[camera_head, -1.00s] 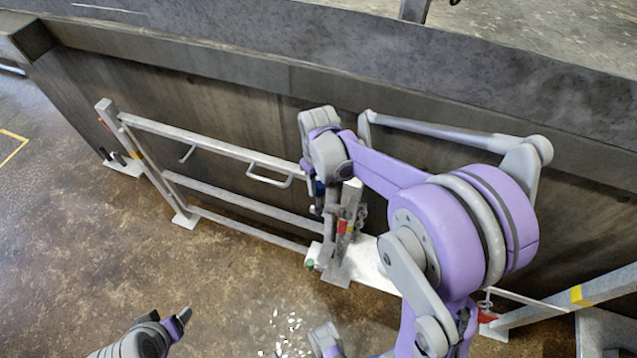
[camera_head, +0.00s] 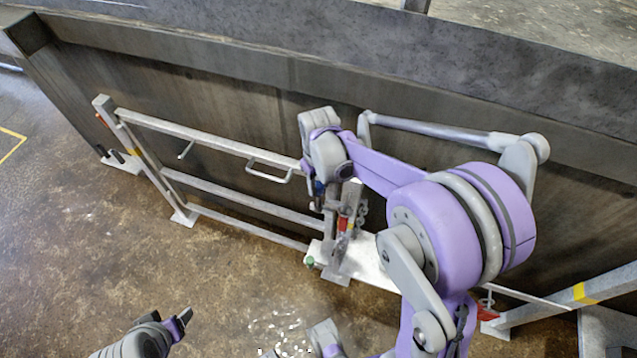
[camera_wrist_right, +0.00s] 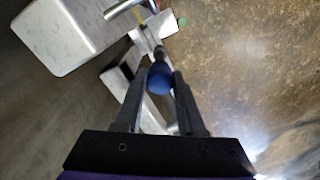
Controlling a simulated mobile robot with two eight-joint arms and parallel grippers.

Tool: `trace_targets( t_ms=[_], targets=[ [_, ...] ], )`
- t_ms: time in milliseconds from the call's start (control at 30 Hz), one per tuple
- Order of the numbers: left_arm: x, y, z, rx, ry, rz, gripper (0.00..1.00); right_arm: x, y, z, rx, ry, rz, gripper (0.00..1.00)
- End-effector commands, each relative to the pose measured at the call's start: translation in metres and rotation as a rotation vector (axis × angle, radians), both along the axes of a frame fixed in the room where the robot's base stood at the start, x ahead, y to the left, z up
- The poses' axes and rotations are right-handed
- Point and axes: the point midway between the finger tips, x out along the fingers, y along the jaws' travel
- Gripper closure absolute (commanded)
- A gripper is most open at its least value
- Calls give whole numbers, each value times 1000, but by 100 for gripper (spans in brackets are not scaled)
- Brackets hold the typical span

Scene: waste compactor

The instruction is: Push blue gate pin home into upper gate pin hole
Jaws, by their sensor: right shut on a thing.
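The blue gate pin shows its round blue head (camera_wrist_right: 159,80) between the two dark fingers of my right gripper (camera_wrist_right: 160,74) in the right wrist view. The fingers are shut on it. In the head view a small blue patch (camera_head: 318,188) shows beside my right gripper (camera_head: 330,205), at the near end of the grey gate (camera_head: 240,190). The upper gate pin hole is hidden behind the pin and gripper, so I cannot tell how deep the pin sits. My left gripper (camera_head: 184,317) is at the bottom left, apart from the gate; its jaw opening is unclear.
A white base plate (camera_head: 365,262) lies under the post, with a small green-topped part (camera_head: 309,261) at its left corner. A dark wall (camera_head: 230,105) runs behind the gate. A yellow-marked rail (camera_head: 585,293) is at the right. The floor at left is clear.

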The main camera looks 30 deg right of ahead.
Motion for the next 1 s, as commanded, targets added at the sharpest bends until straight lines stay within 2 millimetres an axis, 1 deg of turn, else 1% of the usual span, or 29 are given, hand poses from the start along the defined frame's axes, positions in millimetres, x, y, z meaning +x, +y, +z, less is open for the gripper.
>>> trace_targets(
  t_ms=[567,833,1000],
  targets=[
    [-1,0,-10,0,3,0,31,0,0,-12,0,0,0,100],
    [-1,0,-8,0,3,0,31,0,0,-10,0,0,0,100],
    [0,0,-3,0,1,0,31,0,0,-4,0,0,0,100]
  ],
)
